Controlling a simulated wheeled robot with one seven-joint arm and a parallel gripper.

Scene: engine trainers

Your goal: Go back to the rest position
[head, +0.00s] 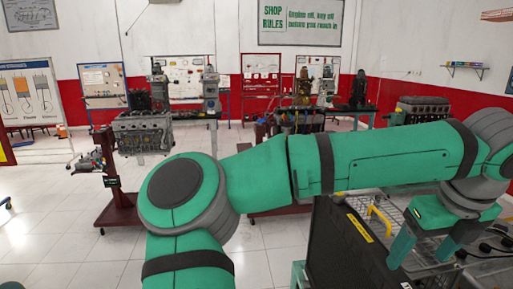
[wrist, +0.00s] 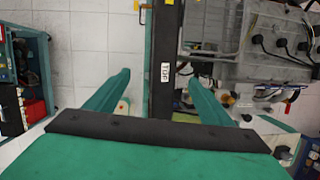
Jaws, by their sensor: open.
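My gripper (head: 422,250) is at the right of the head view, at the end of my green arm, pointing down. In the wrist view its two green fingers are spread wide apart, and the gripper (wrist: 158,85) is open with nothing between the fingertips but the view below. A dark upright panel (head: 345,245) stands just left of the gripper in the head view. In the wrist view a dark bar with a "TOP" label (wrist: 165,72) runs between and beyond the fingers. I cannot tell how far below the fingers it is.
A grey trainer with black cables (wrist: 270,40) lies right of the bar. A yellow handle (head: 380,222) rises beside the panel. An engine block on a red stand (head: 142,132) stands at left, with more engines along the back wall. White tiled floor (head: 50,215) is free at left.

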